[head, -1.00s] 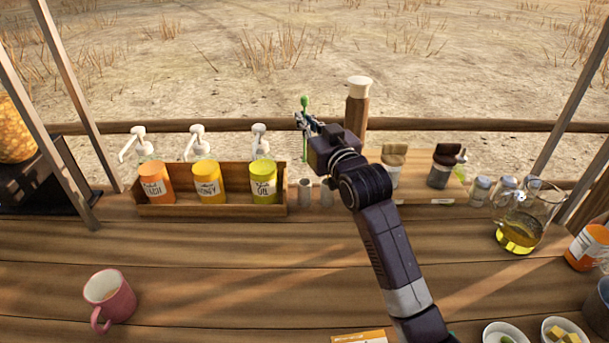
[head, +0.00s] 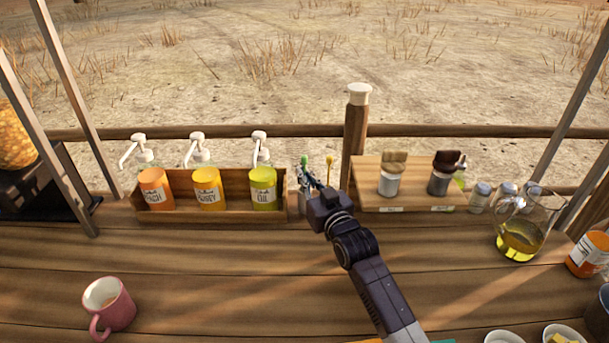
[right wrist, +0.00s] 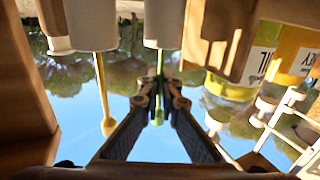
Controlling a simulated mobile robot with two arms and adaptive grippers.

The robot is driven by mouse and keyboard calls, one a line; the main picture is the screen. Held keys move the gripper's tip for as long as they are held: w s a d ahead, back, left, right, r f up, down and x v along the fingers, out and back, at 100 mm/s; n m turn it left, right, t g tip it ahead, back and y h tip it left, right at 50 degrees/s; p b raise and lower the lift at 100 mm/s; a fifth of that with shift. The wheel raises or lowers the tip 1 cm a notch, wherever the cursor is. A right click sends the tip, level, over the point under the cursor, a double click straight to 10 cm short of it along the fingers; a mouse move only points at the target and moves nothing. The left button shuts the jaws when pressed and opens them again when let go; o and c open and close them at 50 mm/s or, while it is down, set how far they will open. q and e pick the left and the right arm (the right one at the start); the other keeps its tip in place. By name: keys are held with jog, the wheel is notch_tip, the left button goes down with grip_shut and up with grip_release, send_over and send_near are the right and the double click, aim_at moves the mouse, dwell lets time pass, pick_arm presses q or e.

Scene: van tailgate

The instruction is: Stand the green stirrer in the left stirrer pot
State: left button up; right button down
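The green stirrer (head: 303,160) stands upright with its knob up, and its lower end is inside the left stirrer pot. That grey pot is mostly hidden by my gripper in the head view; in the upside-down right wrist view the left stirrer pot (right wrist: 165,22) is the right-hand one. My right gripper (head: 307,177) is just above the pots, its fingers close together around the stem of the green stirrer (right wrist: 158,116). A yellow stirrer (head: 329,161) stands in the other pot (right wrist: 90,25). My left gripper is not in view.
A wooden bottle rack (head: 225,216) with three pump bottles stands left of the pots. A pink mug (head: 110,305) is front left. The middle counter is clear.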

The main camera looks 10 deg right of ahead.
jog(key=shift+f, duration=0.1)
jog(key=c, duration=2.2)
grip_release()
jog(key=shift+o, duration=0.2)
jog(key=s+d+p, duration=0.2)
jog(key=s+p, duration=0.4)
jog(key=s, duration=0.5)
jog(key=shift+s+d+r+p, duration=0.15)
jog(key=shift+s+r+p, duration=0.05)
jog(key=shift+s+p, duration=0.2)
